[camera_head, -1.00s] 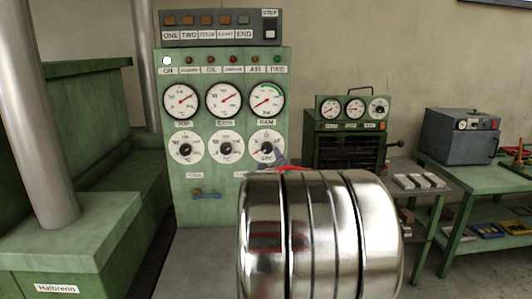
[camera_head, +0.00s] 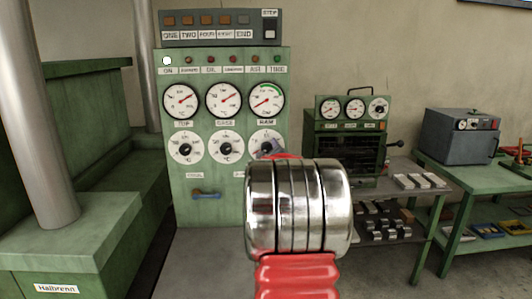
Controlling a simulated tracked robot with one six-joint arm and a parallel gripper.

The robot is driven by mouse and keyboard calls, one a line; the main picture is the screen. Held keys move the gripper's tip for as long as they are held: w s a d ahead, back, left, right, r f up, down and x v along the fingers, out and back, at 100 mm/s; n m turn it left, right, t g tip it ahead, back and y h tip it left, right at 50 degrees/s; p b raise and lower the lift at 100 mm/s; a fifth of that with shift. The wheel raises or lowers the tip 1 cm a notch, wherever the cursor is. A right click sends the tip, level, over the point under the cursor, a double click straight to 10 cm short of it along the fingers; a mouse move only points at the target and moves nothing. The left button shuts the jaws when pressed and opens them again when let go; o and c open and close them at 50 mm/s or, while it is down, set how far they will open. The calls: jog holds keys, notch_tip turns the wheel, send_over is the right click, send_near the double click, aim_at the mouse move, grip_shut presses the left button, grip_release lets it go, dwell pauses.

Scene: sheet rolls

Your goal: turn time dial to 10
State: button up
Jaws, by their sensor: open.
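The panel's lower row has three white dials with black knobs. The rightmost one, which I take for the time dial (camera_head: 262,135), sits below the right gauge; its lower right part and any label under it are hidden by my arm. Only a small grey part of my gripper (camera_head: 271,151) shows, in front of this dial's lower right; the rest is behind my chrome wrist. The jaws are open; I cannot tell whether they touch the knob. The dial's setting is not readable.
The green control panel (camera_head: 184,225) also carries the left dial (camera_head: 185,160), the middle dial (camera_head: 225,160), three gauges above and a blue handle (camera_head: 206,195). A grey button box (camera_head: 220,21) tops it. A small green cabinet (camera_head: 346,150) stands to the right.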

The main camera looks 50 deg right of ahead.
jog(key=c, duration=1)
jog(key=shift+a, duration=0.2)
jog(key=shift+c, duration=0.2)
jog(key=shift+d, duration=0.15)
